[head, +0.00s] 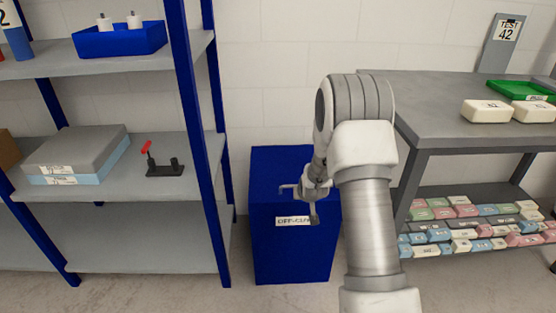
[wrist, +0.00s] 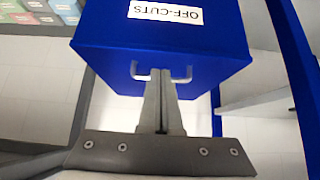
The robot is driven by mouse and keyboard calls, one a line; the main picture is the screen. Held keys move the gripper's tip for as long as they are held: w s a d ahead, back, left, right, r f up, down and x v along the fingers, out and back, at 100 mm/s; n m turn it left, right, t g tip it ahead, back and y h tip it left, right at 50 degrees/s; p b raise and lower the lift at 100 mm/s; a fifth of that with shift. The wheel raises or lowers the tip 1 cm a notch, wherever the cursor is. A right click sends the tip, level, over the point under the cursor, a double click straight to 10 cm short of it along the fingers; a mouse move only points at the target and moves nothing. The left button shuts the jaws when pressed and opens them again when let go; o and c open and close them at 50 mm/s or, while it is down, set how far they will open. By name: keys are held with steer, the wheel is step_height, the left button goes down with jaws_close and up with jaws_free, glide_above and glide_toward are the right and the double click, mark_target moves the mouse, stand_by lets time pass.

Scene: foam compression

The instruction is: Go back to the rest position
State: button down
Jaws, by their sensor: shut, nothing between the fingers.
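My gripper (head: 314,217) hangs in front of the blue off-cuts bin (head: 268,255), with my arm reaching out from the lower right. In the wrist view my gripper (wrist: 162,131) has its two fingers together, with nothing between them. The bin (wrist: 215,60) fills the upper middle of that view, with its white OFF-CUTS label (wrist: 166,12) and a pale handle behind the fingers. I cannot tell whether the fingertips touch the bin. My arm hides the bin's right side in the head view.
A blue-post shelf rack (head: 180,240) stands left, holding grey and blue foam slabs (head: 85,150), a red-handled clamp (head: 165,165) and a blue tray (head: 120,40). A grey bench (head: 430,115) stands right, with white blocks (head: 487,111), a green tray (head: 520,90) and many coloured blocks below.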

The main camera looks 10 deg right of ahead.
steer(key=s+a+r, duration=0.2)
steer(key=s+r, duration=0.2)
steer(key=r, duration=0.3)
steer(key=s+a+r+n, duration=0.1)
steer(key=s+a+r, duration=0.2)
steer(key=s+r, duration=0.35)
steer(key=s+a+r, duration=0.2)
steer(key=r, duration=0.6)
steer(key=s+a+r+g+y, duration=0.1)
steer(key=s+a+r, duration=0.1)
steer(key=s, duration=0.6)
steer(key=s+a+r+n, duration=0.1)
steer(key=s+r, duration=0.2)
steer(key=s, duration=0.6)
steer(key=s+a+r+g+y, duration=0.1)
steer(key=s+a+r, duration=0.1)
steer(key=s, duration=0.6)
step_height(320, 180, up, 23)
steer(key=p, duration=2.2)
steer(key=shift+p, duration=0.35)
steer(key=shift+w, duration=0.1)
